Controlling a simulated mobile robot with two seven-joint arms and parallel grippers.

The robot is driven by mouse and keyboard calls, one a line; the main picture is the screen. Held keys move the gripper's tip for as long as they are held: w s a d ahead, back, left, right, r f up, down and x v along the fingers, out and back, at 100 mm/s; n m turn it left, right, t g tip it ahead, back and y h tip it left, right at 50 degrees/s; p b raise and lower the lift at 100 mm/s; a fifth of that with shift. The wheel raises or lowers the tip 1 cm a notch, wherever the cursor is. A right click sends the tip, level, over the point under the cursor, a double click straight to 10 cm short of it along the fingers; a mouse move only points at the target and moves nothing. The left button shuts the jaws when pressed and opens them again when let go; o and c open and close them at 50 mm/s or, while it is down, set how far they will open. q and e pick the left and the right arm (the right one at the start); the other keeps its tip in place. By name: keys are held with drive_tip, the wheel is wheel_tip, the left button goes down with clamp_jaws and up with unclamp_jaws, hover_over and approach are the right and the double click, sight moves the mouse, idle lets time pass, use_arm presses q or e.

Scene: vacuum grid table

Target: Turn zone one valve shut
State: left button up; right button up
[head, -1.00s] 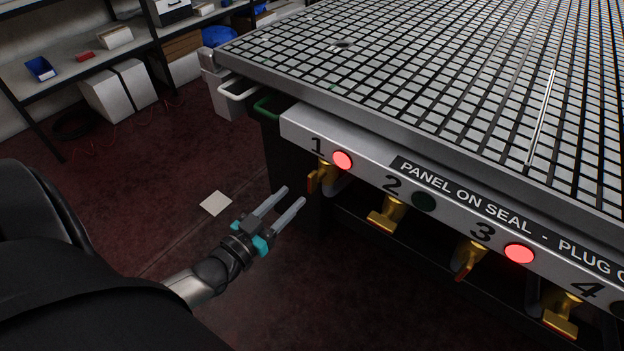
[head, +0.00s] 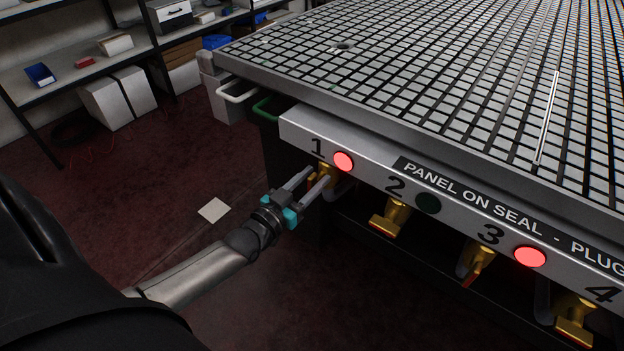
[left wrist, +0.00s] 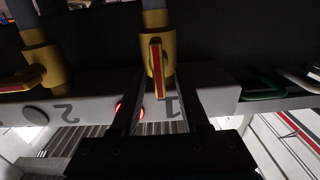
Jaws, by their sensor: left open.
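The zone one valve (head: 325,169) is a brass body under the panel's number 1, partly hidden behind my left gripper (head: 318,177) in the head view. In the left wrist view the valve (left wrist: 156,50) shows its yellow lever with a red strip, lying in line with the pipe. My left gripper is open, its fingers reaching up to the valve; in the wrist view its dark fingers (left wrist: 160,90) lie to either side of the lever's end. I cannot tell whether they touch it. The zone one lamp (head: 344,161) glows red. My right gripper is not in view.
The zone two valve (head: 390,217) has its handle crosswise and its lamp (head: 428,204) is dark. The zone three lamp (head: 530,256) glows red above its valve (head: 475,260). The grid table (head: 430,100) overhangs the panel. Open floor (head: 150,200) lies left of the table.

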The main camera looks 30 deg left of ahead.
use_arm(q)
drive_tip(key=shift+c, duration=0.3)
clamp_jaws()
idle(0.3)
